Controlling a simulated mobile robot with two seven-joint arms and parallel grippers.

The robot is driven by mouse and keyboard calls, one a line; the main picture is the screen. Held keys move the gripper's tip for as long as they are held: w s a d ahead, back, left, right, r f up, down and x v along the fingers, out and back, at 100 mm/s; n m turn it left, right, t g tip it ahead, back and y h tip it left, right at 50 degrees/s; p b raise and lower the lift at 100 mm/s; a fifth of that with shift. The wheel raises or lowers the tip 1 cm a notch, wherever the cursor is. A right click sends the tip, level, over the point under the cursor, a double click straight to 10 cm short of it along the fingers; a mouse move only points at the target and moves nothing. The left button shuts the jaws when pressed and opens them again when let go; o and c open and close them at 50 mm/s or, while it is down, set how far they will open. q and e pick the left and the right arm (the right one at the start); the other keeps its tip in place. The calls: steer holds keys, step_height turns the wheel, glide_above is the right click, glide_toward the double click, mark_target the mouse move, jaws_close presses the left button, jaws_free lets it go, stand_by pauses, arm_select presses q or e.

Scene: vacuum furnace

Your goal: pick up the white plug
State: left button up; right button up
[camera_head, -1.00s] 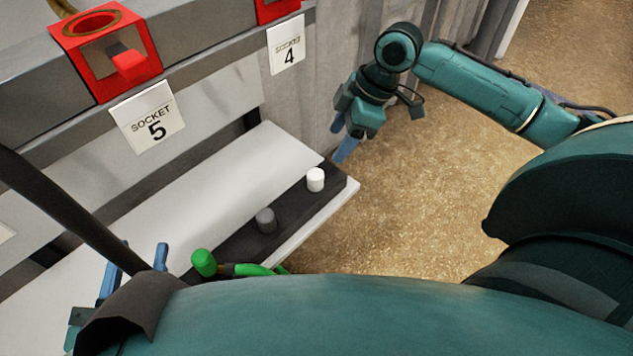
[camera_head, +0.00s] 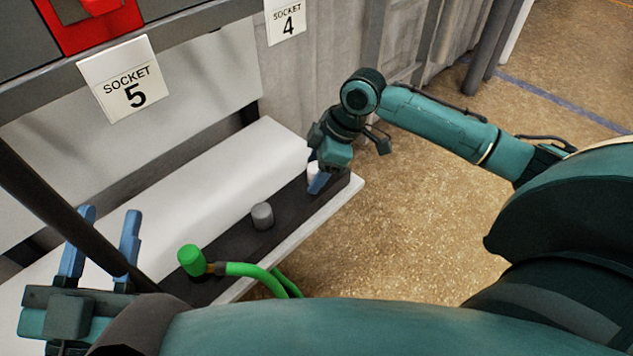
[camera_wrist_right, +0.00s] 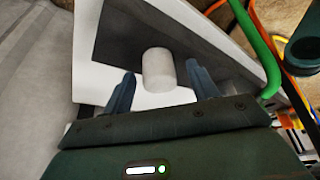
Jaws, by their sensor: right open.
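The white plug (camera_head: 312,171) stands upright at the far end of the dark strip on the shelf, partly hidden by my right gripper (camera_head: 318,183) in the head view. In the right wrist view, the white plug (camera_wrist_right: 158,69) sits between the two blue fingers of my right gripper (camera_wrist_right: 161,92), with a gap on each side. The right gripper is open. My left gripper (camera_head: 102,245) is at the lower left with its two blue fingers apart; it is open and empty.
A grey plug (camera_head: 262,216) and a green plug (camera_head: 191,260) with a green hose (camera_head: 250,271) stand on the same dark strip (camera_head: 228,246). The white shelf (camera_head: 225,175) runs below the socket 5 label (camera_head: 123,78). Open floor (camera_head: 420,215) lies to the right.

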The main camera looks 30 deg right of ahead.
steer(key=c, duration=1.1)
steer(key=shift+r, duration=0.1)
steer(key=shift+c, duration=0.2)
